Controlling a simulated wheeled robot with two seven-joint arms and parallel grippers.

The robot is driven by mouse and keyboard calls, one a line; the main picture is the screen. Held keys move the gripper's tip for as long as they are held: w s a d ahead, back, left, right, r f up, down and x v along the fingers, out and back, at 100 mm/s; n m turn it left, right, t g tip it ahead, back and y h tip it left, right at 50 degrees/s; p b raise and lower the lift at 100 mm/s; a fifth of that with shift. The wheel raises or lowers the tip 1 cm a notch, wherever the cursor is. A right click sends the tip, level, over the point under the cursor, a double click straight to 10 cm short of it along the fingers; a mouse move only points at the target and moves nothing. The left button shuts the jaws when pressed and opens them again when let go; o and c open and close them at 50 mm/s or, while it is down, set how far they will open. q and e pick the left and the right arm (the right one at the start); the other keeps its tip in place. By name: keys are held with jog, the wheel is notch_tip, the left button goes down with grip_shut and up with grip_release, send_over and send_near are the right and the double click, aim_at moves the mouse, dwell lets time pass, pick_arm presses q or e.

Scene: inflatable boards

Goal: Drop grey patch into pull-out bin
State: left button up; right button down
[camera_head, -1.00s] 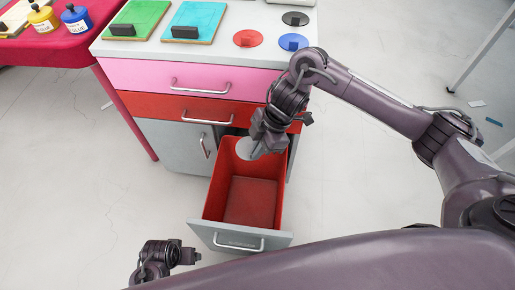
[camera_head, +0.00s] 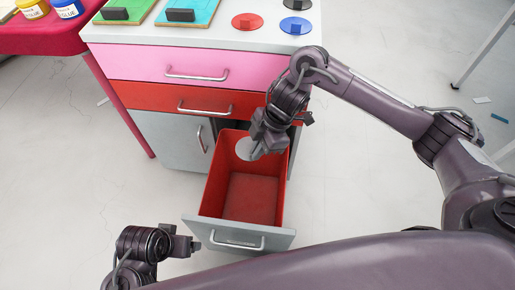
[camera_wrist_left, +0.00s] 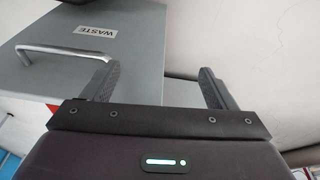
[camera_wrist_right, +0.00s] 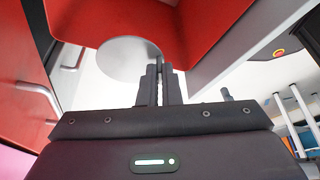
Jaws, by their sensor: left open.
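The grey patch (camera_head: 243,149) is a flat round disc at the back of the red-lined pull-out bin (camera_head: 205,200), inside its opening as seen from above. My right gripper (camera_head: 256,153) is shut on the patch near its edge. The right wrist view shows the disc (camera_wrist_right: 128,58) tilted beside the closed fingers (camera_wrist_right: 158,82), with the red bin wall behind it. The bin is pulled out and looks empty. My left gripper (camera_head: 192,245) is open and empty by the bin's grey front. The left wrist view shows its spread fingers (camera_wrist_left: 160,88) near the front panel, labelled WASTE (camera_wrist_left: 97,32).
The cabinet (camera_head: 165,138) has closed pink (camera_head: 140,64) and red (camera_head: 150,95) drawers above the bin. On its top are green and blue boards and red, blue and black discs. A red table (camera_head: 30,40) with glue jars stands left. Floor at left is clear.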

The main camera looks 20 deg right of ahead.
pick_arm(q)
jog(key=shift+w+d, duration=0.15)
jog(key=shift+d, duration=0.1)
pick_arm(e)
jog(key=shift+f, duration=0.1)
jog(key=c, duration=1.5)
grip_release()
jog(key=shift+c, duration=0.2)
jog(key=shift+d+r, duration=0.1)
jog(key=shift+r, duration=0.2)
pick_arm(q)
jog(key=a+f+p, duration=0.1)
jog(key=a+f+g+p, duration=0.1)
jog(key=p, duration=0.1)
jog(key=shift+s+a+f+n+y, duration=0.15)
jog(key=shift+s+a+n+y, duration=0.15)
jog(key=shift+s+n, duration=0.1)
pick_arm(e)
jog(key=v, duration=0.7)
jog(key=shift+d, duration=0.1)
